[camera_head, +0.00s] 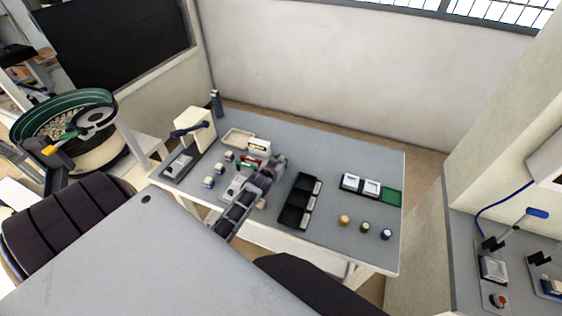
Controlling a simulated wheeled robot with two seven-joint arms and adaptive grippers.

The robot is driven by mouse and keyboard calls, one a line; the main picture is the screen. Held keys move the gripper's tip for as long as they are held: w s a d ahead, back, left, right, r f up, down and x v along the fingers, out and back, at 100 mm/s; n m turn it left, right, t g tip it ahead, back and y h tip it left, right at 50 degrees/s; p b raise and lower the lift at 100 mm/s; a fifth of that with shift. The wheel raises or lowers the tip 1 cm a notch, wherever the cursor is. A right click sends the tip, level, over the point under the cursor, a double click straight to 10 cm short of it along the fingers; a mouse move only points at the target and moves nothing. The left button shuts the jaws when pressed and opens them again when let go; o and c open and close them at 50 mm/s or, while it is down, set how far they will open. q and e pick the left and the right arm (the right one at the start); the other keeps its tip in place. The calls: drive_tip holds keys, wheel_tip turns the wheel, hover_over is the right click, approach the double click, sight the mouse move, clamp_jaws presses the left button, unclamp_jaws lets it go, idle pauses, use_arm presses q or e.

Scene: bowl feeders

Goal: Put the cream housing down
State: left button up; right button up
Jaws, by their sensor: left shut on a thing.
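My left gripper (267,173) is over the grey worktable (333,157), between the small parts on the left and the black compartment tray (292,213). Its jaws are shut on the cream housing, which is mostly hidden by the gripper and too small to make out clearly. A small cream piece (262,203) shows just below the gripper; I cannot tell whether it is part of the held housing. My right gripper is not in view.
Several small white-and-blue parts (219,168) stand left of the gripper. A cream tray (238,137) and a white box (260,146) lie behind. White trays (350,182), a green pad (391,196) and coloured pegs (365,227) are at right. The back right tabletop is clear.

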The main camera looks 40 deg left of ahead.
use_arm(q)
drive_tip(key=shift+s+f, duration=0.15)
drive_tip(key=shift+f, duration=0.2)
